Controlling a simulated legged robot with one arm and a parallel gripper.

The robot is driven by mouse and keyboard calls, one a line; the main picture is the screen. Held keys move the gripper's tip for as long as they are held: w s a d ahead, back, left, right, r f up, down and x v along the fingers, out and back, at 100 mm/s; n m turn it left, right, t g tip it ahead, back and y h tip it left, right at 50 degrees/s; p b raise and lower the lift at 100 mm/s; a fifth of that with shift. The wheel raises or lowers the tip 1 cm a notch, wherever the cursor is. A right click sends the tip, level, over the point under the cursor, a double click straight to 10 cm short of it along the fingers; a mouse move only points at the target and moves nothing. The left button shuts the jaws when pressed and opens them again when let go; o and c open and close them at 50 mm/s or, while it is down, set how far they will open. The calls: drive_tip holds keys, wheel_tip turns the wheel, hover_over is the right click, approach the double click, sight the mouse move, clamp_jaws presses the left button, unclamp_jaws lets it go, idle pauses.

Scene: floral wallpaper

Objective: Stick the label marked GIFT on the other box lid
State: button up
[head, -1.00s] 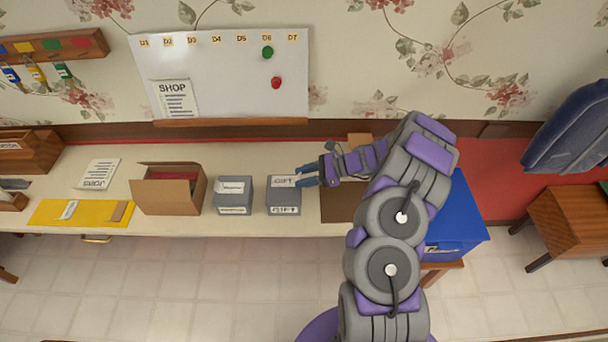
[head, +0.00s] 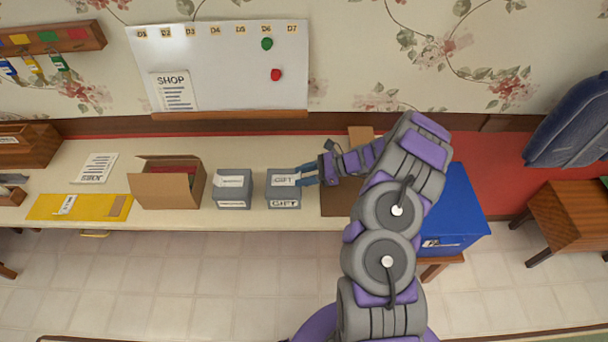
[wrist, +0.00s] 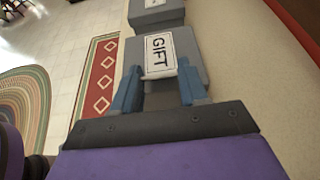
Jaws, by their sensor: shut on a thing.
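The label marked GIFT (wrist: 159,55) is white with a dark border and sits at my gripper's fingertips (wrist: 158,85), over the lid of the right grey box (wrist: 185,45). My gripper is shut on its near end. I cannot tell whether the label touches the lid. In the head view the label (head: 284,180) is over the right box (head: 272,190), with my gripper (head: 299,177) at its right side. That box's front also reads GIFT. The left grey box (head: 233,193) has a white label on its lid and one on its front, both too small to read.
An open cardboard box (head: 165,190) stands left of the grey boxes, and a yellow mat (head: 50,207) lies farther left. A brown board (head: 335,203) lies under my arm. A blue bin (head: 465,215) is at the right. The counter's front edge is close to the boxes.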

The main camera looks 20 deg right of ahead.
drive_tip(key=shift+f, duration=0.35)
idle(0.8)
drive_tip(key=o, duration=1.1)
drive_tip(key=shift+o, duration=0.3)
drive_tip(key=o, duration=0.4)
drive_tip(key=shift+o, duration=0.2)
drive_tip(key=shift+d+r, duration=0.1)
drive_tip(key=p+v, duration=0.3)
drive_tip(key=v, duration=0.3)
drive_tip(key=shift+s+d, duration=0.2)
drive_tip(key=shift+d, duration=0.15)
drive_tip(key=shift+r, duration=0.15)
